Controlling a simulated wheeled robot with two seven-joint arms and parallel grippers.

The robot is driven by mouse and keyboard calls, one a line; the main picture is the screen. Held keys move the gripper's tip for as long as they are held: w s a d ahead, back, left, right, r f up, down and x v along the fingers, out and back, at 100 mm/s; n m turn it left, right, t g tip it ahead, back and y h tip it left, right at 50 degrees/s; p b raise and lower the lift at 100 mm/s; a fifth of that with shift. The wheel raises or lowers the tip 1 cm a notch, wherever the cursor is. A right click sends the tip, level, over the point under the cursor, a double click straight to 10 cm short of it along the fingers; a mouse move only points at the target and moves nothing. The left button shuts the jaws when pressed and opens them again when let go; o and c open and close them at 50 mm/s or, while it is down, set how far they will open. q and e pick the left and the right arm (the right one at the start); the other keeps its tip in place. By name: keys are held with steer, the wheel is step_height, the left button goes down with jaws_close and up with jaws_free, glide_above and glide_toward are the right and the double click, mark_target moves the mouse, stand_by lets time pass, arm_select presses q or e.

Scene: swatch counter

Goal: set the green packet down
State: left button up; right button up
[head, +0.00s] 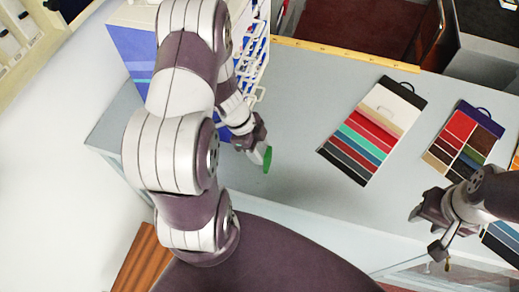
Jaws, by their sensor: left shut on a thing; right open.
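The green packet (267,159) shows as a small green shape at the tip of my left gripper (261,150). My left gripper is shut on it, over the left part of the grey counter (290,120). My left arm hides part of the counter behind it. I cannot tell whether the packet touches the counter top. My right gripper (428,232) is open and empty at the right, near the counter's front edge.
A white wire rack (256,62) and a blue and white box (132,55) stand at the back left. A striped swatch card (372,130) and a grid swatch card (465,138) lie to the right. A yellow ruler (345,54) runs along the back edge. Bare counter lies between the packet and the striped card.

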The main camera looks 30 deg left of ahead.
arm_select(q)
steer(key=shift+s+f, duration=0.15)
steer(key=shift+f, duration=0.25)
steer(key=shift+s, duration=0.25)
steer(key=shift+w+f, duration=0.15)
steer(key=o, duration=1)
steer(key=shift+w, duration=0.1)
steer(key=shift+r, duration=0.2)
steer(key=p+v, duration=0.1)
steer(key=v, duration=1.1)
